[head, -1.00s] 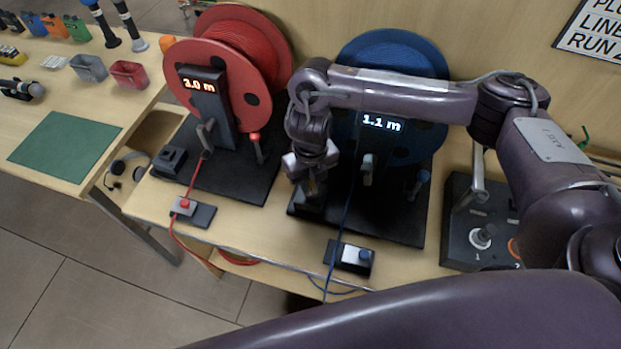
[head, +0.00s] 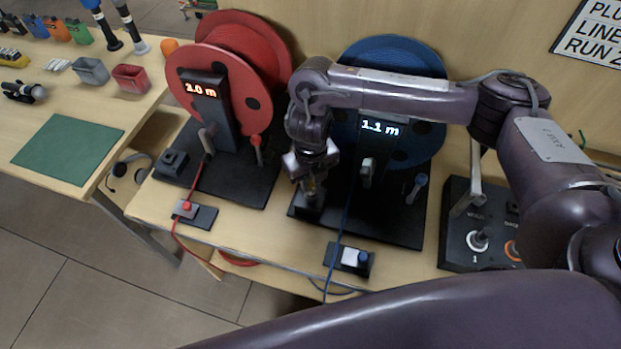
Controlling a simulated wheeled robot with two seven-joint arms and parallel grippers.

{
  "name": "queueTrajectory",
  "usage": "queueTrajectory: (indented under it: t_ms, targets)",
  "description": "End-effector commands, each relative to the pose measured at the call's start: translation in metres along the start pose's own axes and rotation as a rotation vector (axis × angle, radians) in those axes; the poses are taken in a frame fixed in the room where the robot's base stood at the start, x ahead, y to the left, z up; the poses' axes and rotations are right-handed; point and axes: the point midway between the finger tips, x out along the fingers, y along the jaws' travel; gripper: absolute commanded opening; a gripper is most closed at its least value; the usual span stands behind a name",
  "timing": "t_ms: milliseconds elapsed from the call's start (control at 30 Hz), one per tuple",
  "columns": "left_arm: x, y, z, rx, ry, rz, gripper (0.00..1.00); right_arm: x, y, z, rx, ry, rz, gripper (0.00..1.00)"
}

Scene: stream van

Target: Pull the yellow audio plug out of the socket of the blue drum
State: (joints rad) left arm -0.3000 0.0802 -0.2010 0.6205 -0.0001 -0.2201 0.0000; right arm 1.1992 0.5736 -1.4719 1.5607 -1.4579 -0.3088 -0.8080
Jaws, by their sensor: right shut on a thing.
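The blue drum (head: 398,52) stands upright on a black base at the back middle, partly hidden behind my right arm. Its display reads 1.1 m. The socket block (head: 308,205) is at the front left corner of that base. My right gripper (head: 310,181) points down directly above the block and is shut on the yellow audio plug (head: 310,187), of which only a small bit shows between the fingers. I cannot tell whether the plug's tip is still inside the socket. My left gripper is not in view.
The red drum (head: 225,65) stands close to the left on its own base. A switch panel (head: 475,225) is at the right. A green mat (head: 68,149) lies on the left table.

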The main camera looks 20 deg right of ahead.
Motion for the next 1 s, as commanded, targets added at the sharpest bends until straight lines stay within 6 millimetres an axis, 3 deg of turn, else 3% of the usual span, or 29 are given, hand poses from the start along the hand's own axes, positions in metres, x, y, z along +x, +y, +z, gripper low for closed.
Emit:
queueTrajectory:
  t_ms: [1000]
  targets:
    - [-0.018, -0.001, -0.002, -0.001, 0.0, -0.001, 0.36, -0.019, 0.0, 0.0, 0.0, 0.0, 0.0, 0.0]
